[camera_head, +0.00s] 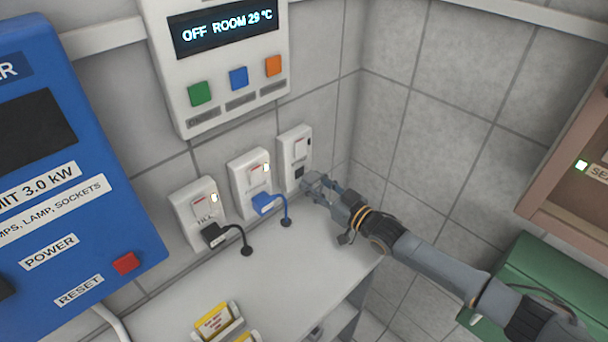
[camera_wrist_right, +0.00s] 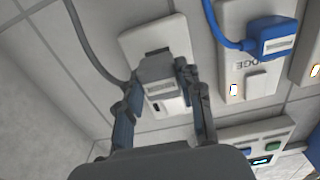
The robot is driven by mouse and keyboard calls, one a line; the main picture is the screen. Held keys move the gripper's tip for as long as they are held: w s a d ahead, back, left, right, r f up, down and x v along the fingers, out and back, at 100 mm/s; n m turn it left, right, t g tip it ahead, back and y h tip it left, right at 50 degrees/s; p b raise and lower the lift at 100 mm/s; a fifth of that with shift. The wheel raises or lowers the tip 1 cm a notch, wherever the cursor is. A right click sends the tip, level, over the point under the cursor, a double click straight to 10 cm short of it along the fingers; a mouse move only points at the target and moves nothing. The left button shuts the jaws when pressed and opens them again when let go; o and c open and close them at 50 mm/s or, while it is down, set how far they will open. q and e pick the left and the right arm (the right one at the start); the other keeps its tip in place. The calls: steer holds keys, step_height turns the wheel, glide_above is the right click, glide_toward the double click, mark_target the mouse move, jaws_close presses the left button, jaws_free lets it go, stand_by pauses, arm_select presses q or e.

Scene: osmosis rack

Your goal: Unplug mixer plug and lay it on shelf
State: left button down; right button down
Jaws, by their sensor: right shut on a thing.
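My right gripper (camera_head: 313,184) is at the rightmost white wall socket (camera_head: 295,158), just above the shelf (camera_head: 330,250). In the right wrist view its two fingers (camera_wrist_right: 163,84) are shut on a small grey plug (camera_wrist_right: 160,88) with a pale label, which I take as the mixer plug. The dark opening of the socket plate (camera_wrist_right: 180,34) shows uncovered beside the plug, so the plug appears to be out of it. A grey cable (camera_wrist_right: 95,62) runs past the fingers. My left gripper is not in view.
A blue plug (camera_head: 264,203) and a black plug (camera_head: 214,236) sit in the neighbouring sockets, their cables reaching the shelf. Yellow-labelled holders (camera_head: 216,322) stand at the shelf's front. A green box (camera_head: 555,280) is at right. The shelf's right part is bare.

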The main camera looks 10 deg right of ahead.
mark_target(317, 185)
steer(key=shift+p+v, duration=0.8)
steer(key=shift+v, duration=0.95)
